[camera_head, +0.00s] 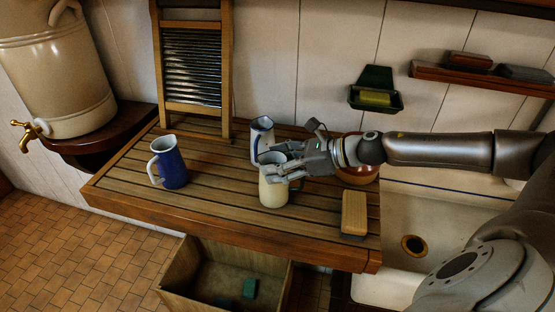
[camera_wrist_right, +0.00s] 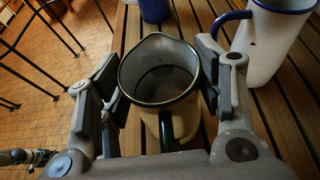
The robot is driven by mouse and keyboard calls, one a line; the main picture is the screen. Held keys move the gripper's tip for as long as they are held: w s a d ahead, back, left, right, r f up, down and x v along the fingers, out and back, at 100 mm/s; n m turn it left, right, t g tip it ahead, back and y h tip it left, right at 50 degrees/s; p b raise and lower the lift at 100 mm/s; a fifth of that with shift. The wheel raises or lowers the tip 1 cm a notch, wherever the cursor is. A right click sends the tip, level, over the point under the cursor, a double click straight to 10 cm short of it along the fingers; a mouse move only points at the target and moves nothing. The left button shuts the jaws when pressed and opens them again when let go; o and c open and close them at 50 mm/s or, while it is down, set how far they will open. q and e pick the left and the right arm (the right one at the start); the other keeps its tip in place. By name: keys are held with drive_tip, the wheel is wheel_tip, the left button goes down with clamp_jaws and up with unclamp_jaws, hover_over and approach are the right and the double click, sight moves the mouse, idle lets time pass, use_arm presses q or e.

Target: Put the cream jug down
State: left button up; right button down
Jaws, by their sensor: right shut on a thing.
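The cream jug (camera_head: 273,191) is upright at the middle of the slatted wooden board (camera_head: 217,205). My right gripper (camera_head: 282,172) is shut on it, reaching in from the right. In the right wrist view the cream jug (camera_wrist_right: 160,112) shows from above, with a dark rim and an empty-looking inside. The fingers of my right gripper (camera_wrist_right: 158,88) lie on either side of it, and its handle points toward the wrist. I cannot tell whether its base touches the board.
A white jug with a blue rim (camera_head: 262,132) stands close behind. A blue jug (camera_head: 170,166) stands to the left, with bare slats between. A brown bowl (camera_head: 357,174) is partly behind my arm.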

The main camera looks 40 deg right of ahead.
drive_tip(key=c, duration=0.8)
unclamp_jaws()
drive_tip(key=shift+f, duration=0.1)
drive_tip(key=o, duration=0.4)
